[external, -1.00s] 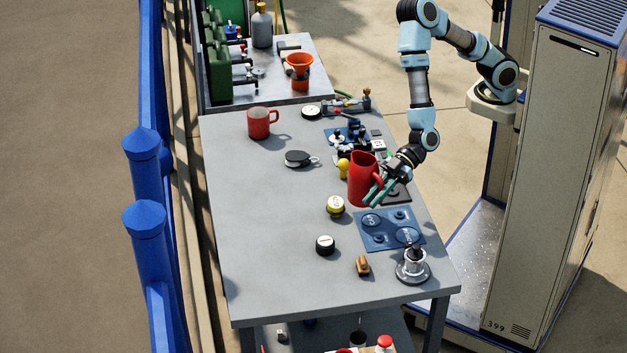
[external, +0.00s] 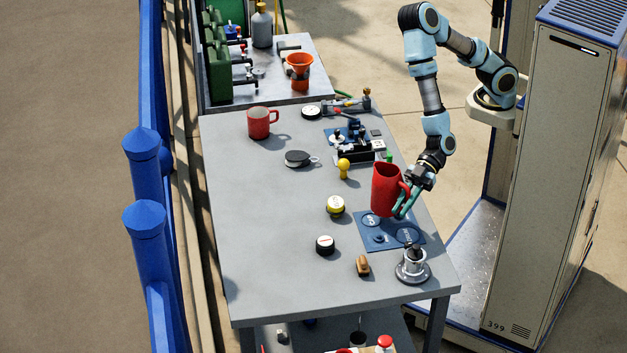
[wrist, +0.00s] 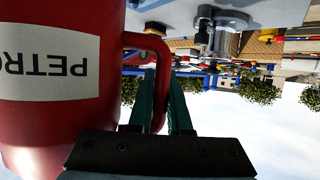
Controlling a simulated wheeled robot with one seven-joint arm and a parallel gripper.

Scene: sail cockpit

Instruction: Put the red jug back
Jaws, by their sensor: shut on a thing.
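The red jug (external: 385,189) is upright over the far part of the blue mat (external: 376,243) with printed circles. I cannot tell if its base touches the mat. My gripper (external: 403,207) is shut on the jug's handle, on the jug's right side. In the wrist view the jug (wrist: 108,125) fills the left side, with a white label reading PETRO upside down. The green fingers of my gripper (wrist: 162,105) close around the red handle there. The jug hides part of the mat.
A silver plunger-like fitting (external: 413,267) and a wooden-handled brush (external: 362,265) stand near the mat. A red mug (external: 259,122) stands farther back. The table's left side is clear.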

